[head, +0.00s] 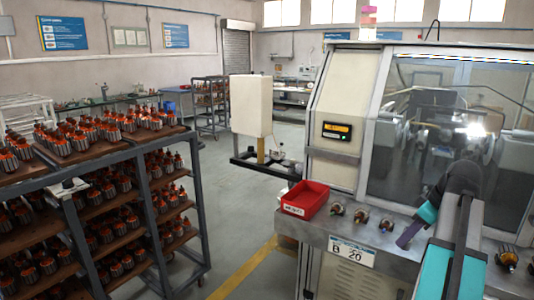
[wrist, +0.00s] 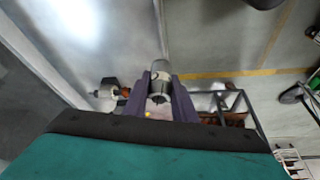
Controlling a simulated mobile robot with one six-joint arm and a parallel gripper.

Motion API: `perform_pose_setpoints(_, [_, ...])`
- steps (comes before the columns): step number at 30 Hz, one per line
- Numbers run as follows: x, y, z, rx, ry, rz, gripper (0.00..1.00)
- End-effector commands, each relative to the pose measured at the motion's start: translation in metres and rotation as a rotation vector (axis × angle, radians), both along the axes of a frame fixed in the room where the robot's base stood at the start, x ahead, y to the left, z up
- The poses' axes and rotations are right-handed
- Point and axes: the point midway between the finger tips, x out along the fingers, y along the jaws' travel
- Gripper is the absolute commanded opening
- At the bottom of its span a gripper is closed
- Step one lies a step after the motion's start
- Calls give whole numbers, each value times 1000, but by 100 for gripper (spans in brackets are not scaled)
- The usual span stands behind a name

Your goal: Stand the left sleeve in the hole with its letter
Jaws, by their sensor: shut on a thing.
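My gripper (wrist: 160,79) is shut on a grey metal cylinder (wrist: 160,90) with a darker band, held between two purple fingers in the wrist view. I cannot read a letter on it, so I cannot tell if it is the left sleeve. In the head view my gripper (head: 403,238) is at the machine's front ledge, its fingers slanting down to the left; the cylinder cannot be made out there. Small armature-like parts (head: 361,215) lie on the ledge to its left. No lettered hole can be made out in either view.
A red bin (head: 305,200) stands at the left end of the metal ledge (head: 320,226), above a "B 20" sign (head: 351,252). Another part (head: 507,257) lies right of my arm. A rack of armatures (head: 95,170) stands at left. Open floor (head: 235,235) lies between.

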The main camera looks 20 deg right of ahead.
Motion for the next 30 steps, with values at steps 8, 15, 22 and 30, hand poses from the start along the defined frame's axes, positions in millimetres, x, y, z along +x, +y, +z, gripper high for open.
perform_pose_setpoints(8, [50,53,-6,0,0,115,0])
perform_pose_setpoints(15, [86,100,-11,0,0,195,0])
perform_pose_setpoints(22, [117,148,-16,0,0,256,0])
perform_pose_setpoints(30, [148,206,-23,0,0,308,0])
